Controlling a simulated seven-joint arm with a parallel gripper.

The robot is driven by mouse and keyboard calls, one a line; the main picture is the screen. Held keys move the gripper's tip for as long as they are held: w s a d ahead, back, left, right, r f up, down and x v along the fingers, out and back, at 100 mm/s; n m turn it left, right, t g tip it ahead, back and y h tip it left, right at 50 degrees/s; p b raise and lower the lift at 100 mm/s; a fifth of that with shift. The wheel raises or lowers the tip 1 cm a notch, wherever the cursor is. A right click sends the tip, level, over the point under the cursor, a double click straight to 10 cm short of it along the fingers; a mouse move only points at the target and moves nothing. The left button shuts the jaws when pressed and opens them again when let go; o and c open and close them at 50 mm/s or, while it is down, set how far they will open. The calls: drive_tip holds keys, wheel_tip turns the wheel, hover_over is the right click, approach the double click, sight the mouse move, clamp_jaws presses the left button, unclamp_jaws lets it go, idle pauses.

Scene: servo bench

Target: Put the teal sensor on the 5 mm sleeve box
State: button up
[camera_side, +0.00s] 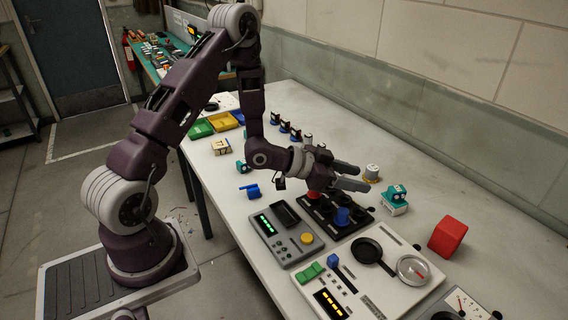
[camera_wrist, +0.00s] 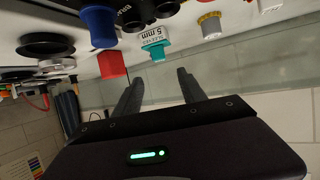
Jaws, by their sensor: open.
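The teal sensor (camera_side: 397,191) sits on top of the white 5 mm sleeve box (camera_side: 394,208) on the bench, right of my gripper. In the upside-down wrist view, the teal sensor (camera_wrist: 155,51) rests against the top of the 5 mm sleeve box (camera_wrist: 152,34), whose label is readable. My gripper (camera_side: 363,177) is open and empty, with its fingers pointing towards the sensor and apart from it. In the wrist view, my gripper (camera_wrist: 160,76) has a clear gap between its fingers, and the sensor shows beyond them.
A red cube (camera_side: 447,237) stands right of the sleeve box. A silver-and-yellow cylinder (camera_side: 371,173) stands behind my fingers. Below my gripper is a black tray (camera_side: 318,214) with red and blue knobs. A second teal piece (camera_side: 242,167) lies at left. The wall runs along the bench's back.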

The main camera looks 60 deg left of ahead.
drive_tip(key=s+a+r+n+g+y, duration=0.1)
drive_tip(key=s+r+g+y, duration=0.15)
drive_tip(key=s+r, duration=0.4)
drive_tip(key=s+a+r+n+g+y, duration=0.15)
drive_tip(key=s+r+y, duration=0.25)
drive_tip(key=r, duration=0.5)
drive_tip(key=s+d+r+n+g, duration=0.1)
drive_tip(key=s+d, duration=0.1)
drive_tip(key=s, duration=0.8)
drive_tip(key=s+d+r+n+g+h, duration=0.1)
drive_tip(key=s+d, duration=0.2)
drive_tip(key=s, duration=0.8)
drive_tip(key=shift+s+r+g, duration=0.15)
drive_tip(key=shift+g, duration=0.25)
